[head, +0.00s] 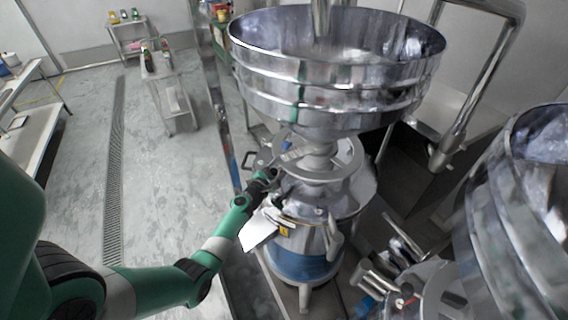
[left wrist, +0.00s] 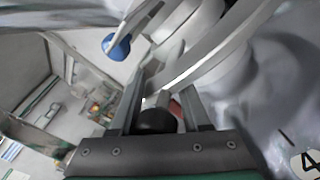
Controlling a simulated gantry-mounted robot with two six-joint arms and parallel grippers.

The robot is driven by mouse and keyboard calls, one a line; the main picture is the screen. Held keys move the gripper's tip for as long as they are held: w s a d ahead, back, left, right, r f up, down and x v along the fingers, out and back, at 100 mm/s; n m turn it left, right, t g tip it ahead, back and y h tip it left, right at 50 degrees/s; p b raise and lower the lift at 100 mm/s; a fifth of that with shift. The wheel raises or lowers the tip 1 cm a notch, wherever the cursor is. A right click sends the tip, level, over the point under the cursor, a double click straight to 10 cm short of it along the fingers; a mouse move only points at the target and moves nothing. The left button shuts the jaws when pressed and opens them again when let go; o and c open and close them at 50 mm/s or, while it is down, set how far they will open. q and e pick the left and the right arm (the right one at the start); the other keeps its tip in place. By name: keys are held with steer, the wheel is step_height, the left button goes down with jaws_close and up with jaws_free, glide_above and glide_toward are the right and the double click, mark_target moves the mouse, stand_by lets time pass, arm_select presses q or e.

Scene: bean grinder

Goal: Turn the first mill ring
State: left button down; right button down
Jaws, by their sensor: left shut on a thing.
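The first mill's metal ring (head: 348,160) lies flat around the neck under the large steel hopper (head: 320,92). My left gripper (head: 273,174) is at the ring's left side. In the left wrist view the curved rim of the ring (left wrist: 222,47) runs above and right of the fingers. The left gripper (left wrist: 160,105) is shut on a short dark-ended handle (left wrist: 157,121) that sits between its fingers near the ring. The far end of the handle is partly hidden. My right gripper is not in view.
A blue knob (left wrist: 117,47) is close to the left finger. A second mill with a steel hopper (head: 525,215) stands at the right. A metal pipe frame (head: 478,85) is behind. The floor (head: 85,150) at the left is largely open, with a small cart (head: 172,100) farther back.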

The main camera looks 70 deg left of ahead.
arm_select(q)
steer(key=shift+s+a, duration=0.15)
stand_by(0.5)
steer(key=c, duration=0.7)
jaws_free()
steer(key=shift+o, duration=0.6)
steer(key=shift+a, duration=0.15)
steer(key=shift+s+d, duration=0.1)
steer(key=shift+d, duration=0.2)
steer(key=p+v, duration=0.2)
steer(key=v, duration=0.9)
steer(key=shift+d, duration=0.1)
